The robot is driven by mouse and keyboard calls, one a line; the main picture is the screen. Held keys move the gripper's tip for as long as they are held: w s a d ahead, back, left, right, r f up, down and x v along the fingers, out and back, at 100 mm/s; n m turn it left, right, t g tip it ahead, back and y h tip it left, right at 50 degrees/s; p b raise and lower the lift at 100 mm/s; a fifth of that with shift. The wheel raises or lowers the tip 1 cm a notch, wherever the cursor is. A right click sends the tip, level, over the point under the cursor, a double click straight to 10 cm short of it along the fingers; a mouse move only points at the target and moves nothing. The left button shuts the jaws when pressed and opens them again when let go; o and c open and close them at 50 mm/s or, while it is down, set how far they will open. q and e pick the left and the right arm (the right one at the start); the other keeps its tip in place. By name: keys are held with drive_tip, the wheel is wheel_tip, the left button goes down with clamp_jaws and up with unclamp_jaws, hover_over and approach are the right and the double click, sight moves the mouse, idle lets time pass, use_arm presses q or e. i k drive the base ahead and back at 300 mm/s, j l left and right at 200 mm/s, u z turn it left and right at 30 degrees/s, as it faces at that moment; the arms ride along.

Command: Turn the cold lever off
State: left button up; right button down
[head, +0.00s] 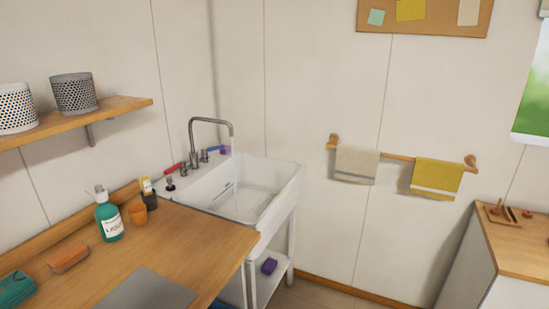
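The white sink (282,190) stands in the corner against the back wall. A grey gooseneck faucet (208,120) rises at its back left edge. A blue lever (215,148), the cold one by its colour, sits to the right of the spout's base and points right. A red lever (173,167) sits to the left of the base and points left. Neither of my grippers is in view.
A shelf (70,125) juts out above left.

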sight(204, 150)
drive_tip(key=i+l+u, duration=0.8)
drive_tip(key=l+u, duration=0.2)
drive_tip(key=u, duration=0.25)
drive_tip(key=l+u, duration=0.25)
drive_tip(key=u, duration=0.15)
drive_tip(key=l+u, duration=0.25)
drive_tip(key=u, duration=0.2)
